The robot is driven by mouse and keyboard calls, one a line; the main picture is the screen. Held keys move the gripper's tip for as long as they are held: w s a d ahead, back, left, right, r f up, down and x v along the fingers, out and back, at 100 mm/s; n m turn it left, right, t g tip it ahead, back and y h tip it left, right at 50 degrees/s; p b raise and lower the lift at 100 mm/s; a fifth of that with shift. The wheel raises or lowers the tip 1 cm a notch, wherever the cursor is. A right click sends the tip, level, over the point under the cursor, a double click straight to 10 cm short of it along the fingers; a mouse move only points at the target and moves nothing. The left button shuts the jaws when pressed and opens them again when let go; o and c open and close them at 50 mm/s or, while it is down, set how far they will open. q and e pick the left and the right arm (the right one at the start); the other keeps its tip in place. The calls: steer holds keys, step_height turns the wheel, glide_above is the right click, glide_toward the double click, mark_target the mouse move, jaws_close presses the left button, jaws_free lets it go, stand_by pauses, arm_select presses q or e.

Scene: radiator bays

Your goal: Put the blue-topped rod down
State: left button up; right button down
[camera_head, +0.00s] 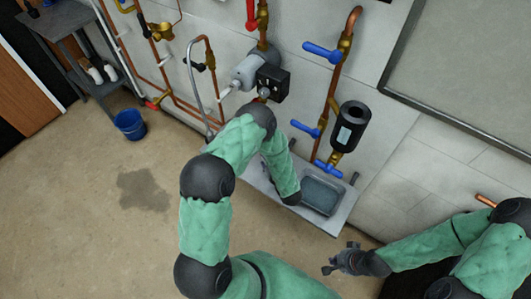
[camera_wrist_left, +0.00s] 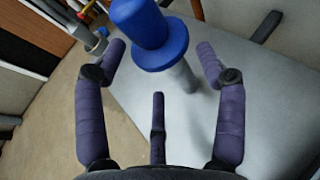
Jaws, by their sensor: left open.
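The blue-topped rod (camera_wrist_left: 150,38) shows in the left wrist view, with a wide blue collar and a grey shaft (camera_wrist_left: 182,77) below it. It stands over a pale grey shelf surface (camera_wrist_left: 270,95), seemingly resting on it. My left gripper (camera_wrist_left: 161,48) is open, its purple-grey fingers on either side of the rod with visible gaps. In the head view my left arm hides the rod and the left gripper. My right gripper (camera_head: 341,260) is empty at the lower middle of the head view, its fingers apart.
A grey tray (camera_head: 322,194) sits on the shelf (camera_head: 346,213) below the wall pipes. Copper pipes with blue-handled valves (camera_head: 322,52) and a black cylinder (camera_head: 349,127) stand out from the wall. A blue bucket (camera_head: 130,124) and a dark floor stain (camera_head: 143,190) are at left.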

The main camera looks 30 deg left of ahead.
arm_select(q)
steer(key=b+x, duration=0.1)
steer(key=x, duration=0.3)
steer(key=shift+a, duration=0.1)
jaws_close()
steer(key=shift+s, duration=0.1)
steer(key=shift+r, duration=0.65)
steer(key=r, duration=0.1)
steer(key=r+p, duration=0.1)
steer(key=shift+s+d+r, duration=0.1)
steer(key=shift+d+r, duration=0.15)
steer(key=shift+r, duration=0.1)
steer(key=s+d+r+p, duration=0.4)
steer(key=s+d+r, duration=0.3)
steer(key=s+r, duration=0.3)
steer(key=w+d+r+m+t+h, duration=0.2)
steer(key=w+d+r+m+h, duration=0.1)
steer(key=r, duration=0.6)
steer(key=w+d+r+m+t+h, duration=0.2)
steer(key=w+d+r+m+h, duration=0.2)
steer(key=w+r, duration=0.3)
step_height(320, 180, up, 3)
steer(key=shift+d+t, duration=0.4)
